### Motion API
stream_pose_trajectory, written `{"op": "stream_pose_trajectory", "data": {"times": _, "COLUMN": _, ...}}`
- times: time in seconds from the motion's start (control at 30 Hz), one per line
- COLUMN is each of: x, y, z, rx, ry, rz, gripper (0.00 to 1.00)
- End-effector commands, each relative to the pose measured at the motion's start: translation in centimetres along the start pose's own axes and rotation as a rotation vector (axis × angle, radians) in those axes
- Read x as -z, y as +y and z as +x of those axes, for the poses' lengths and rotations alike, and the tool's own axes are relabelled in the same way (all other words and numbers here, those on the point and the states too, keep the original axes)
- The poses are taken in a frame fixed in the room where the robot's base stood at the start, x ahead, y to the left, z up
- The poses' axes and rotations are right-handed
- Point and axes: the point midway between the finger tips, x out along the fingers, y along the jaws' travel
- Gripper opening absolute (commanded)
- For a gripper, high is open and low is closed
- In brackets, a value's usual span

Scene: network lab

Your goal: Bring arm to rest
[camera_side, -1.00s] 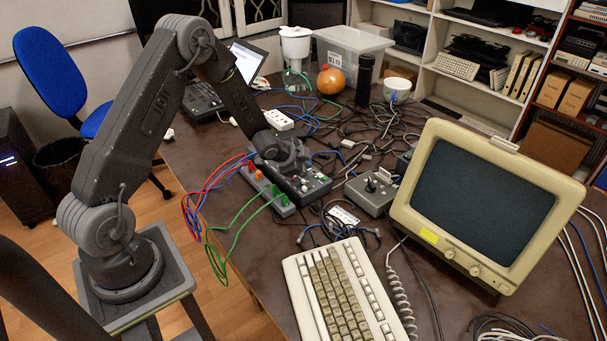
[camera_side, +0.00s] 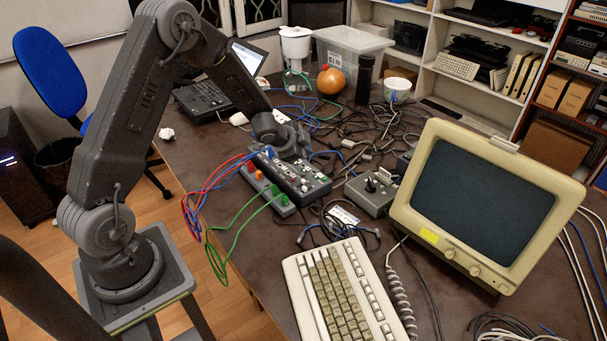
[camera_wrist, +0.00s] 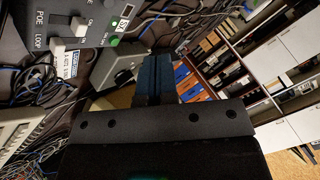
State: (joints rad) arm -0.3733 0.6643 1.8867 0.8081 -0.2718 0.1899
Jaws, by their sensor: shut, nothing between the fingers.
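My gripper (camera_side: 303,143) hangs above the back end of the dark switch box (camera_side: 300,178) in the side view. In the wrist view its two dark fingers (camera_wrist: 155,75) are together with nothing between them. The switch box, with light switches and printed words, shows at the upper left of the wrist view (camera_wrist: 88,32). The gripper's tips are small in the side view, and I see a little space between the wrist and the box.
Red, blue and green leads hang from a grey strip (camera_side: 268,190) beside the box. A grey box with a knob (camera_side: 372,192), a beige monitor (camera_side: 480,205) and a keyboard (camera_side: 345,295) stand to the right. Cables (camera_side: 345,140) cover the table behind.

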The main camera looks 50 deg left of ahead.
Motion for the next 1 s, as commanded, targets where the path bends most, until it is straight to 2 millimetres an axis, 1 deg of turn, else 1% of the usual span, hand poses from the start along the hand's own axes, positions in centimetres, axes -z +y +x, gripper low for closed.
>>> {"op": "stream_pose_trajectory", "data": {"times": 0.23, "x": 0.2, "y": -0.1, "z": -0.2, "rx": 0.004, "ry": -0.002, "rz": -0.003, "gripper": 0.00}}
{"op": "stream_pose_trajectory", "data": {"times": 0.27, "x": 0.4, "y": -0.2, "z": -0.5, "rx": 0.007, "ry": -0.004, "rz": -0.006, "gripper": 0.00}}
{"op": "stream_pose_trajectory", "data": {"times": 0.37, "x": 1.7, "y": -0.9, "z": -2.5, "rx": 0.030, "ry": -0.026, "rz": -0.032, "gripper": 0.00}}
{"op": "stream_pose_trajectory", "data": {"times": 0.47, "x": 3.7, "y": -1.6, "z": -6.0, "rx": 0.063, "ry": -0.063, "rz": -0.084, "gripper": 0.00}}
{"op": "stream_pose_trajectory", "data": {"times": 0.53, "x": 5.1, "y": -1.7, "z": -9.0, "rx": 0.082, "ry": -0.093, "rz": -0.136, "gripper": 0.00}}
{"op": "stream_pose_trajectory", "data": {"times": 0.57, "x": 5.6, "y": -1.6, "z": -10.4, "rx": 0.088, "ry": -0.105, "rz": -0.161, "gripper": 0.00}}
{"op": "stream_pose_trajectory", "data": {"times": 0.6, "x": 6.2, "y": -1.4, "z": -12.1, "rx": 0.094, "ry": -0.122, "rz": -0.193, "gripper": 0.00}}
{"op": "stream_pose_trajectory", "data": {"times": 0.67, "x": 7.0, "y": -0.9, "z": -14.8, "rx": 0.099, "ry": -0.142, "rz": -0.243, "gripper": 0.00}}
{"op": "stream_pose_trajectory", "data": {"times": 0.7, "x": 7.5, "y": -0.5, "z": -16.6, "rx": 0.099, "ry": -0.155, "rz": -0.278, "gripper": 0.00}}
{"op": "stream_pose_trajectory", "data": {"times": 0.77, "x": 8.0, "y": 0.4, "z": -19.2, "rx": 0.095, "ry": -0.171, "rz": -0.327, "gripper": 0.00}}
{"op": "stream_pose_trajectory", "data": {"times": 0.8, "x": 8.2, "y": 1.1, "z": -21.0, "rx": 0.088, "ry": -0.182, "rz": -0.361, "gripper": 0.00}}
{"op": "stream_pose_trajectory", "data": {"times": 0.87, "x": 8.4, "y": 2.2, "z": -23.5, "rx": 0.075, "ry": -0.195, "rz": -0.413, "gripper": 0.00}}
{"op": "stream_pose_trajectory", "data": {"times": 0.9, "x": 8.5, "y": 3.1, "z": -25.2, "rx": 0.061, "ry": -0.203, "rz": -0.445, "gripper": 0.00}}
{"op": "stream_pose_trajectory", "data": {"times": 0.97, "x": 8.5, "y": 4.6, "z": -27.6, "rx": 0.037, "ry": -0.214, "rz": -0.494, "gripper": 0.00}}
{"op": "stream_pose_trajectory", "data": {"times": 1.0, "x": 8.4, "y": 5.7, "z": -29.1, "rx": 0.018, "ry": -0.221, "rz": -0.526, "gripper": 0.00}}
